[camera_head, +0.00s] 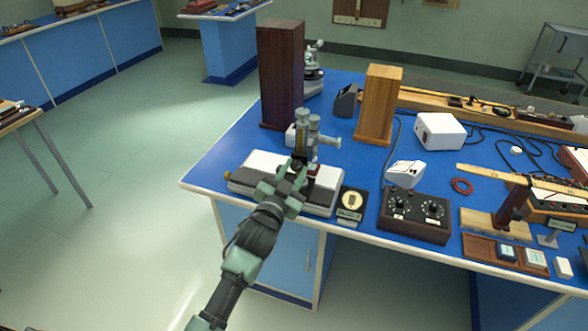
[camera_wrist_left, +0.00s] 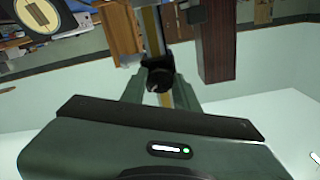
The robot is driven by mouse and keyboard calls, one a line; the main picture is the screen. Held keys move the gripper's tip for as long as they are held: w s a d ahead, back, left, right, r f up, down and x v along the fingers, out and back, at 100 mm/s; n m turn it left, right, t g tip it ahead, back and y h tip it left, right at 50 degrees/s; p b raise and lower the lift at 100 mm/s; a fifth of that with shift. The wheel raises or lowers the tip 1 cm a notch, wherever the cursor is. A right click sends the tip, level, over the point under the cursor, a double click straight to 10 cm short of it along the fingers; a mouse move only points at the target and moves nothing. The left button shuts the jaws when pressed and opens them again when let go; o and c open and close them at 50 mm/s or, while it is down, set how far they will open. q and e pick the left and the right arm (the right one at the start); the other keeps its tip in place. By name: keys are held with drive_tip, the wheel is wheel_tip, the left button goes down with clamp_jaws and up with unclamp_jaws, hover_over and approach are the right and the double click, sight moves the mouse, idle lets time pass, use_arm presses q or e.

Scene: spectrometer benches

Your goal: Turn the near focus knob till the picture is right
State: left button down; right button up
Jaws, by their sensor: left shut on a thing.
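My left gripper (camera_head: 298,172) reaches in from the front at the foot of this tube. In the left wrist view its two green fingers close on a small dark round knob (camera_wrist_left: 158,78) at the tube's near side. In the head view the gripper hides the knob. A small black display panel (camera_head: 351,204) with a pale yellow disc stands right of the base. In the wrist view the panel's disc (camera_wrist_left: 42,14) carries a dark mark. My right gripper is out of view.
A tall dark wooden block (camera_head: 280,75) and a lighter one (camera_head: 379,105) stand behind the instrument. A black box with two dials (camera_head: 415,214) is right of the panel. A white box (camera_head: 440,131), cables and a red ring (camera_head: 462,186) lie further right.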

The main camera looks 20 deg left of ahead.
use_arm(q)
drive_tip(key=m, duration=0.2)
drive_tip(key=shift+m, duration=0.4)
drive_tip(key=m+p, duration=0.1)
drive_tip(key=m, duration=0.2)
drive_tip(key=shift+m, duration=0.3)
drive_tip(key=m, duration=0.3)
drive_tip(key=shift+m, duration=2.2)
drive_tip(key=c, duration=1.1)
unclamp_jaws()
drive_tip(key=shift+o, duration=0.2)
drive_tip(key=shift+s, duration=0.1)
